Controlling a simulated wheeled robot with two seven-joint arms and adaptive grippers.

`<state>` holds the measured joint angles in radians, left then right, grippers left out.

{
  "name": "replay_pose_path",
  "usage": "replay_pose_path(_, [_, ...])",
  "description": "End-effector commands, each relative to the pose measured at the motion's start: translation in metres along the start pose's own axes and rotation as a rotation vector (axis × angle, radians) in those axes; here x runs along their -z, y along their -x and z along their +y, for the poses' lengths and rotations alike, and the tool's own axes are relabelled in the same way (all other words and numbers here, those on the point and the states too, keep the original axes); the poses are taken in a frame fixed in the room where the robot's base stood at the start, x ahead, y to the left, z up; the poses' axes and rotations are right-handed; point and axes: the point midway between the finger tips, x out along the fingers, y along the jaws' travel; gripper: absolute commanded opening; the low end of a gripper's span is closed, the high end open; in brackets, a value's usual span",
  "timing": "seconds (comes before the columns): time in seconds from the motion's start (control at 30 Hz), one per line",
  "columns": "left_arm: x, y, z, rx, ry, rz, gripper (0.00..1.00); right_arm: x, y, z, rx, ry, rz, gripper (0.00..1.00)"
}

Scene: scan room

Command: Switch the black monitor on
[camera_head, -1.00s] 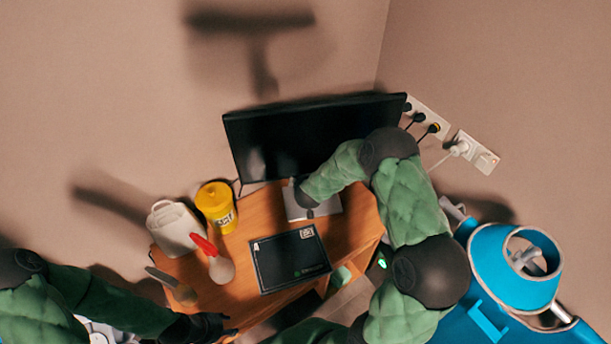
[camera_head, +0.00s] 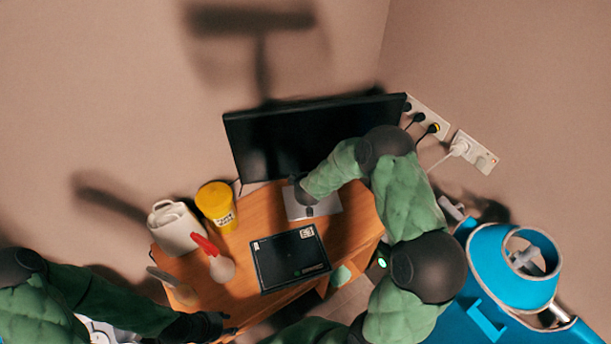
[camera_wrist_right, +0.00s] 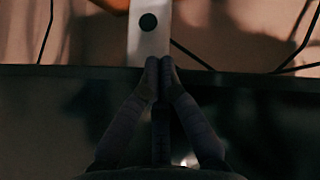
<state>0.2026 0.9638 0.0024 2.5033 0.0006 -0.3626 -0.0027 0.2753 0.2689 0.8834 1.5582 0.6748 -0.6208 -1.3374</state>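The black monitor (camera_head: 270,140) stands at the back of the wooden desk on a light grey stand (camera_head: 325,206). Its screen is dark. My right arm reaches over the desk to the monitor's lower edge, and its gripper is mostly hidden in the head view. In the right wrist view, the fingertips of my right gripper (camera_wrist_right: 159,64) are together at the lower edge of the monitor (camera_wrist_right: 260,110), in line with the stand (camera_wrist_right: 148,35). Nothing shows between them. My left gripper (camera_head: 208,327) is low near the desk's front edge; its finger opening is unclear.
On the desk (camera_head: 262,208) are a black box (camera_head: 290,260), a yellow tub (camera_head: 216,204), a white container (camera_head: 175,228), a red-handled tool (camera_head: 206,246) and a brush (camera_head: 182,292). Wall sockets (camera_head: 474,152) with plugs are at right, above blue equipment (camera_head: 495,270).

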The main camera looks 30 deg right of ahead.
Motion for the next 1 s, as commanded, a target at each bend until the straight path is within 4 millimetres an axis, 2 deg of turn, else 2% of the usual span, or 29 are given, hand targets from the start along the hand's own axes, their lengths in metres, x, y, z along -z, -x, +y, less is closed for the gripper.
replay_pose_path(0.57, [0.000,0.001,0.000,0.000,0.000,0.000,0.40,0.002,-0.002,0.001,-0.001,0.000,0.000,0.00])
replay_pose_path(1.0, [0.000,0.005,0.002,0.000,0.000,0.000,0.40,-0.008,0.009,-0.003,0.000,0.000,0.000,0.00])
